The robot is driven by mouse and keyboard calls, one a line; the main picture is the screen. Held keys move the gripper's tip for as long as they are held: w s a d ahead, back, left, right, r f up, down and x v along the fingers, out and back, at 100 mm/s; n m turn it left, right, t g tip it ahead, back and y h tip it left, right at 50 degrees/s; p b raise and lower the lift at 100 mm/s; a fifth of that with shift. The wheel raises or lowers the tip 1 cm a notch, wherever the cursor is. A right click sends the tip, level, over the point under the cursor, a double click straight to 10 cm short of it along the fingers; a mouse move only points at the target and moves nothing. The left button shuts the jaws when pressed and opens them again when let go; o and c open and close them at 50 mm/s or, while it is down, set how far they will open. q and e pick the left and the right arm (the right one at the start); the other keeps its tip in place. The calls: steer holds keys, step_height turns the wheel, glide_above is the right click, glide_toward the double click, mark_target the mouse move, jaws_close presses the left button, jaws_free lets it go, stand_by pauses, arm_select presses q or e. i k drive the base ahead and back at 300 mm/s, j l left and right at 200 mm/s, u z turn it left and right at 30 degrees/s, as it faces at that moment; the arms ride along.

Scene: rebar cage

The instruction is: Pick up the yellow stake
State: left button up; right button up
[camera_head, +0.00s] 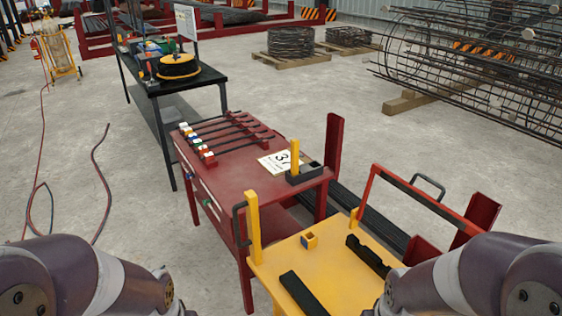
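A slim yellow stake (295,156) stands upright in a black holder (305,174) at the near right corner of the red table (240,172). A thicker yellow post (254,222) with a black handle stands at the left corner of the yellow worktop (330,270). A small yellow square socket (309,241) sits on that worktop. My two arms show at the bottom left and bottom right corners, apart from all of these. Neither of my grippers is in view.
A white numbered sign (279,162) lies beside the stake's holder. Several dark rods (225,131) lie across the red table. A red frame (425,198) rises right of the yellow worktop. A rebar cage (480,65) is at the back right. The floor at left is mostly open, with hoses.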

mark_target(294, 152)
steer(key=i+j+u, duration=0.25)
steer(key=i+j, duration=0.15)
steer(key=i+j+u, duration=0.3)
steer(key=i+j, duration=0.15)
steer(key=i+j+u, duration=0.5)
steer(key=i, duration=0.45)
